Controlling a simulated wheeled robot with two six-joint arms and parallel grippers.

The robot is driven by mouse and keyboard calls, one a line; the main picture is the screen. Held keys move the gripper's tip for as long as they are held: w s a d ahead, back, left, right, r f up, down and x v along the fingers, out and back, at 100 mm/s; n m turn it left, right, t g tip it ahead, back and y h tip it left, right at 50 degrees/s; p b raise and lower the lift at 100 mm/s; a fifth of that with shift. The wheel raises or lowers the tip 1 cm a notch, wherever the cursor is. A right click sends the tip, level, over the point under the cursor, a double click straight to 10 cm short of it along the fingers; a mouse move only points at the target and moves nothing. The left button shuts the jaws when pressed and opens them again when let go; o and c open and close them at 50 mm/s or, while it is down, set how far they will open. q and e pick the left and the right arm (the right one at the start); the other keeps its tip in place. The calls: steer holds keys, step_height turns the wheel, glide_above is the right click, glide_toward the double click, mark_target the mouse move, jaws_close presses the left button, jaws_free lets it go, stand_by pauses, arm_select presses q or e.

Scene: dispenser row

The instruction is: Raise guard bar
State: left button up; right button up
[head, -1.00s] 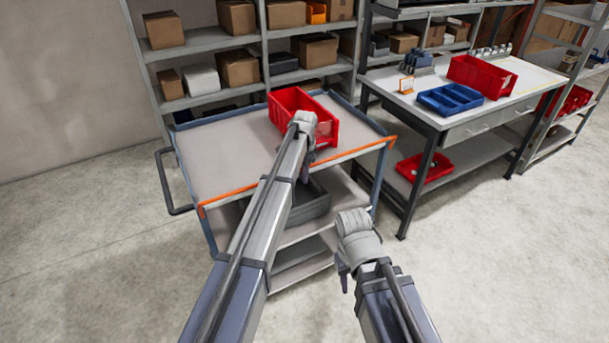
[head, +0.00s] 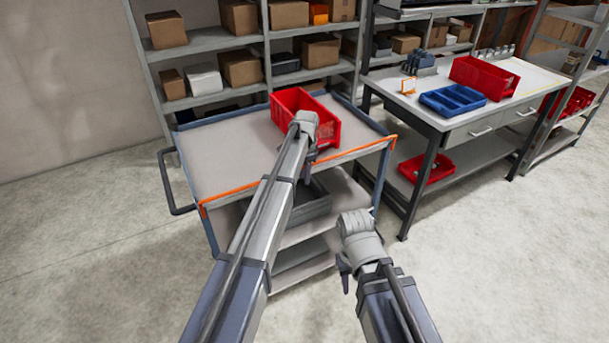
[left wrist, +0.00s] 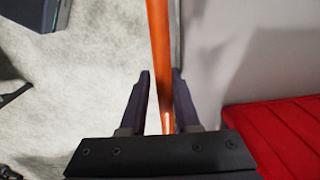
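The guard bar (head: 240,190) is orange and runs along the near edge of the cart's top shelf (head: 215,160), with bent ends at both corners. It also shows upright in the left wrist view (left wrist: 159,40). My left gripper (left wrist: 161,76) is open around the bar. The bar passes between its two dark fingers, closer to the right one, with a thin gap on the left. In the head view my left arm hides most of that gripper and the bar's middle. My right gripper (head: 344,274) hangs in front of the cart, away from the bar; its fingers are too small to tell.
A red bin (head: 325,130) stands on the cart's top shelf, right beside my left wrist. The cart has a dark handle (head: 165,185) at left. A workbench (head: 405,115) stands at right, and shelving (head: 205,42) is behind. Floor in front is clear.

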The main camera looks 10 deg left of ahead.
arm_select(q)
steer(key=shift+o, duration=0.6)
steer(key=shift+w, duration=0.1)
